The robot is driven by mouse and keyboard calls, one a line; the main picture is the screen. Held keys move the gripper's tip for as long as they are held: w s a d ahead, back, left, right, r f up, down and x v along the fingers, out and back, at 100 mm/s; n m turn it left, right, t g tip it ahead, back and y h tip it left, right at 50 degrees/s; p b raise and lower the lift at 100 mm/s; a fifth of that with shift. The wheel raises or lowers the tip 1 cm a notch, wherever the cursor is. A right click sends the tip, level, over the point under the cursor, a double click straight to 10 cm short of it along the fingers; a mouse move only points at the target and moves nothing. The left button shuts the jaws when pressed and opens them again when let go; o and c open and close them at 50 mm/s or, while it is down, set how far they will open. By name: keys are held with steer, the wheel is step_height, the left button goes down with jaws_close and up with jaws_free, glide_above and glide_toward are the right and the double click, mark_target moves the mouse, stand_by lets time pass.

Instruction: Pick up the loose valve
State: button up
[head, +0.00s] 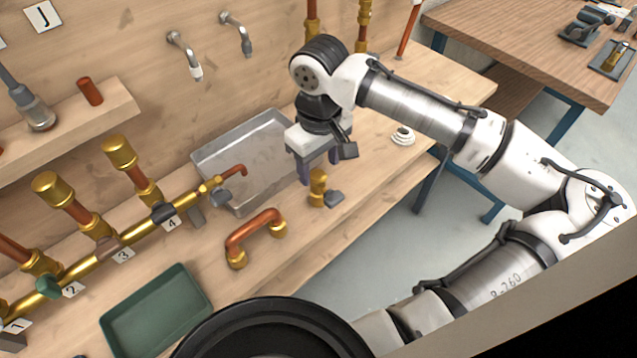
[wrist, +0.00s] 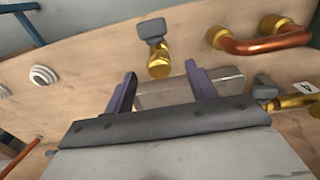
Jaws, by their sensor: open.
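The loose valve (head: 318,188) is a small brass body with a grey handle, standing on the wooden bench right of the copper U-shaped pipe. In the wrist view the valve (wrist: 158,60) shows its brass body and grey handle beyond the fingertips, roughly midway between them. My gripper (head: 318,172) is just above and behind the valve in the head view, pointing down. In the wrist view its two purple fingers (wrist: 161,76) are apart with nothing between them. I cannot tell the exact gap to the valve.
A clear tray (head: 218,198) lies behind the valve. The copper U-shaped pipe (head: 252,232) with brass ends lies to the left. A brass manifold (head: 135,235) with numbered labels runs along the bench. A green tray (head: 155,310) is at front left. White rings (head: 403,136) lie to the right.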

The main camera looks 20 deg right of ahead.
steer(key=shift+w+f+p, duration=0.15)
steer(key=shift+f+p, duration=0.1)
steer(key=shift+f, duration=0.9)
steer(key=shift+w+f+p, duration=0.15)
steer(key=shift+f+p, duration=0.05)
steer(key=shift+f, duration=0.95)
steer(key=c, duration=1.2)
steer(key=shift+r, duration=0.15)
step_height(320, 180, up, 19)
steer(key=b, duration=0.2)
step_height(320, 180, up, 5)
steer(key=p, duration=0.5)
glide_above(318, 174)
steer(key=shift+s+r, duration=0.1)
steer(key=shift+r, duration=0.05)
